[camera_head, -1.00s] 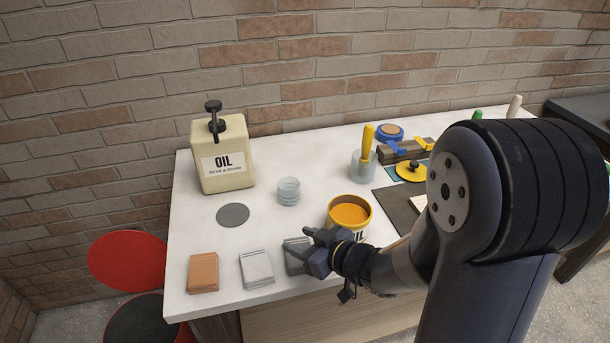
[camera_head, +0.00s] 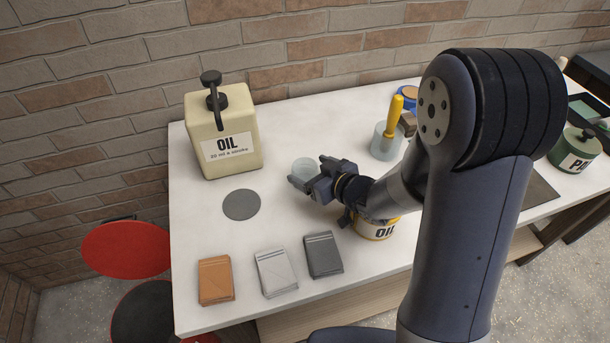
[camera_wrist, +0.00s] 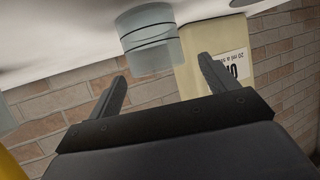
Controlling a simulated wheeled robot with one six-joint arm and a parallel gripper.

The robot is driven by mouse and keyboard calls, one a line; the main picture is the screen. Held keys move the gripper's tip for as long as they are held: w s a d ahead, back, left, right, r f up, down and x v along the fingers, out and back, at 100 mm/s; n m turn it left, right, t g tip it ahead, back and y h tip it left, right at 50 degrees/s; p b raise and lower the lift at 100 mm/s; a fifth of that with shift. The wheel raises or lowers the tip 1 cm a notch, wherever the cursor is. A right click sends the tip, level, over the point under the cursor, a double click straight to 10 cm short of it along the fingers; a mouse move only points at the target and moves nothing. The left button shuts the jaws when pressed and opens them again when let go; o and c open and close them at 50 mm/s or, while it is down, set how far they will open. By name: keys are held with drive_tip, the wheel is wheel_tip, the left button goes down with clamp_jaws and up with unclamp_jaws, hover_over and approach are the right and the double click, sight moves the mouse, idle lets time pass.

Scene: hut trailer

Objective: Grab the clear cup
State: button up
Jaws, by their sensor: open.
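The clear cup (camera_head: 304,170) stands on the white table, partly hidden behind my gripper in the head view. In the wrist view the clear cup (camera_wrist: 148,40) shows upside down, beyond the fingertips and roughly between them, with dark rings around it. My gripper (camera_head: 308,174) is open and empty, just in front of the cup. In the wrist view my gripper (camera_wrist: 163,68) has its two fingers spread apart, and I see no contact with the cup.
A cream oil canister (camera_head: 222,135) stands left of the cup, near a grey disc (camera_head: 241,204). Orange (camera_head: 215,279), light grey (camera_head: 276,272) and dark grey (camera_head: 322,255) stacks lie in front. An oil tin (camera_head: 376,230) sits under my arm. A glass with a yellow-handled tool (camera_head: 397,118) stands right.

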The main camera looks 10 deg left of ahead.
sight(298, 164)
drive_tip(key=shift+p+x, duration=0.55)
drive_tip(key=shift+x, duration=2)
drive_tip(key=c, duration=1.1)
